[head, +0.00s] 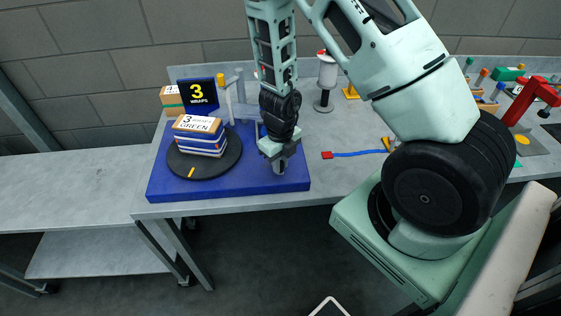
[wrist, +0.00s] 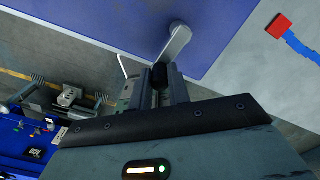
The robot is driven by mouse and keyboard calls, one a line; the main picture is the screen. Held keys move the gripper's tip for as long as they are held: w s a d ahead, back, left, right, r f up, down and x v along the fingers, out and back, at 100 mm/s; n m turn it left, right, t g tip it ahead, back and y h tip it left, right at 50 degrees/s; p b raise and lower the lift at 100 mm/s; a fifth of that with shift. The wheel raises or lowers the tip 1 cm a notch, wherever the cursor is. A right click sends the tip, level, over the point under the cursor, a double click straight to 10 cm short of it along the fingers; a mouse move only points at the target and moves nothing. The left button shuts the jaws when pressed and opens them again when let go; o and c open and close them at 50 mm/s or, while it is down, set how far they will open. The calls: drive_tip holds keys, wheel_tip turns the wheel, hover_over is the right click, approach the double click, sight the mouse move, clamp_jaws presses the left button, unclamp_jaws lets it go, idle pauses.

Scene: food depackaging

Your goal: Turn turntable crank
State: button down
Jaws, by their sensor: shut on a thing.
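My gripper (head: 279,157) points down at the right part of the blue base board (head: 225,190). In the wrist view its two fingers (wrist: 164,78) are shut on a dark knob at the end of the grey metal crank (wrist: 177,42). In the head view my gripper hides most of the crank. The black round turntable (head: 228,160) lies on the left part of the board, with a yellow mark near its front rim. A stack of boxes (head: 200,137) stands on it, with a label reading "3" and "GREEN" on top.
A black sign reading "3 WRAPS" (head: 198,95) stands behind the turntable, with small posts beside it. A red block with a blue strip (head: 355,154) lies right of the board. A red clamp-like device (head: 527,98) stands far right. The left bench (head: 70,180) is clear.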

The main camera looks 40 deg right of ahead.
drive_tip(key=c, duration=1.3)
unclamp_jaws()
drive_tip(key=shift+r, duration=0.1)
wheel_tip(320, 180, up, 17)
drive_tip(key=shift+r+p, duration=0.1)
drive_tip(key=shift+p, duration=1.1)
drive_tip(key=s+a+f+n+g+y+b, duration=0.1)
drive_tip(key=s+a+f+n+b, duration=0.25)
drive_tip(key=a+n+b, duration=0.4)
drive_tip(key=s+a+f+n+y+b, duration=0.1)
drive_tip(key=s+a+f+n+b, duration=0.25)
drive_tip(key=a+n, duration=0.7)
drive_tip(key=s+a+f+n+b, duration=0.1)
drive_tip(key=s+n+b, duration=0.2)
drive_tip(key=n, duration=0.5)
drive_tip(key=s+a+f+n+h+b, duration=0.1)
drive_tip(key=s+n+b, duration=0.2)
drive_tip(key=n, duration=0.5)
drive_tip(key=s+a+f+n+t+b, duration=0.1)
drive_tip(key=s+n+b, duration=0.3)
drive_tip(key=n, duration=0.5)
drive_tip(key=shift+s+a+f, duration=0.4)
drive_tip(key=shift+s+a, duration=0.15)
drive_tip(key=shift+s, duration=0.1)
